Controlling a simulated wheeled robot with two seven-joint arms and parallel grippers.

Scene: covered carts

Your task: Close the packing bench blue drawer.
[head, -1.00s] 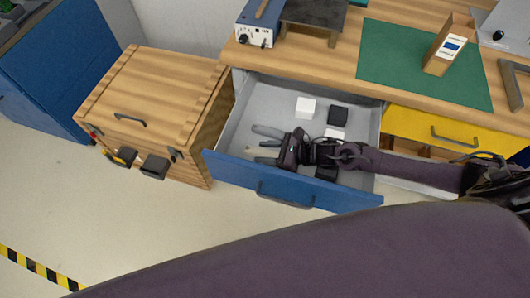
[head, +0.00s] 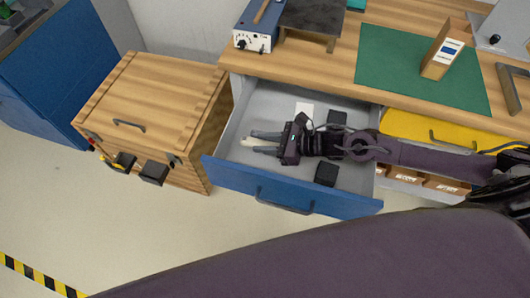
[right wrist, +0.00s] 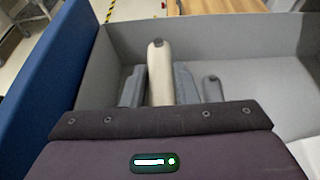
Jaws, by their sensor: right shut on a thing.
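The packing bench's blue drawer (head: 235,183) is pulled well out, its grey inside open to view and its dark handle (head: 285,200) on the front. My right gripper (head: 265,142) is inside the drawer, behind the blue front, with its fingers pointing left. It is shut on a cream, rod-like thing with a dark spot at its end; this stands out between the fingers in the right wrist view (right wrist: 160,75). In that view the blue front is at the left and the grey drawer walls lie ahead. My left gripper is not in view.
A white block (head: 304,108) and dark blocks (head: 326,174) lie in the drawer. A wooden chest (head: 150,105) stands close on the left. A yellow drawer (head: 415,128) is to the right. The benchtop holds a green mat (head: 400,65) and a carton (head: 440,55). Floor before the drawer is clear.

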